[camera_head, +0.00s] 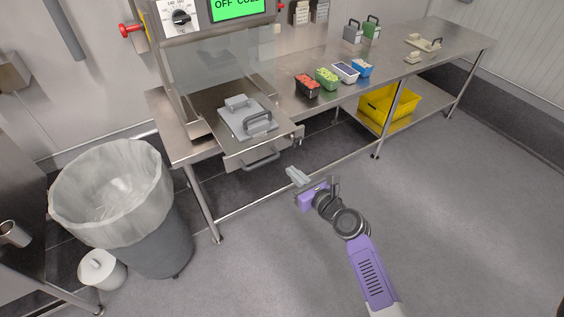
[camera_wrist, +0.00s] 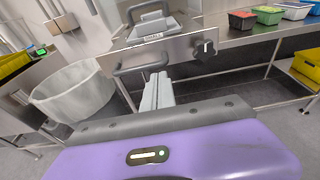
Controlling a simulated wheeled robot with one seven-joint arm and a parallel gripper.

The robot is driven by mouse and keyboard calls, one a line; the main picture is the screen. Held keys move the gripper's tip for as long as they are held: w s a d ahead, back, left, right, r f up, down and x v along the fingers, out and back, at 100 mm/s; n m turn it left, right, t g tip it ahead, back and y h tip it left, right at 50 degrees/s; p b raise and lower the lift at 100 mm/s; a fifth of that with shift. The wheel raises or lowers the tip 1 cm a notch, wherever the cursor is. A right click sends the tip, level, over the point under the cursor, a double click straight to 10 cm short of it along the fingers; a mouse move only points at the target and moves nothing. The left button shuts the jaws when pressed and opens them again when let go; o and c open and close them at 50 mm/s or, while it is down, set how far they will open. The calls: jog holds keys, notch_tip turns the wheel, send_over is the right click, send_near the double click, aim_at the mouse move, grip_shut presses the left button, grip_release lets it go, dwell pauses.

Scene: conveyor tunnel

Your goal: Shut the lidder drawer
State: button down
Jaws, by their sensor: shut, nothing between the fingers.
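The lidder drawer (camera_head: 238,151) is pulled out toward me from the lidder (camera_head: 215,50) on the steel table. A grey plate with handles (camera_head: 247,118) sits in it. A grey bar handle (camera_head: 261,160) is on its front. In the wrist view the drawer front (camera_wrist: 165,53) shows its handle (camera_wrist: 141,64) and a black knob (camera_wrist: 204,49). My gripper (camera_head: 291,174) is shut and empty, in front of and slightly right of the drawer handle in the head view. In the wrist view the fingers (camera_wrist: 158,90) point toward the drawer front, just below the handle; I cannot tell whether they touch.
A lined trash bin (camera_head: 150,235) stands left of the drawer. Several small food tubs (camera_head: 327,78) are on the table to the right. A yellow crate (camera_head: 390,104) is on the lower shelf. The floor (camera_head: 470,190) at right is clear.

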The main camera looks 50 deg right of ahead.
aim_at(277, 158)
jog(key=x, duration=0.7)
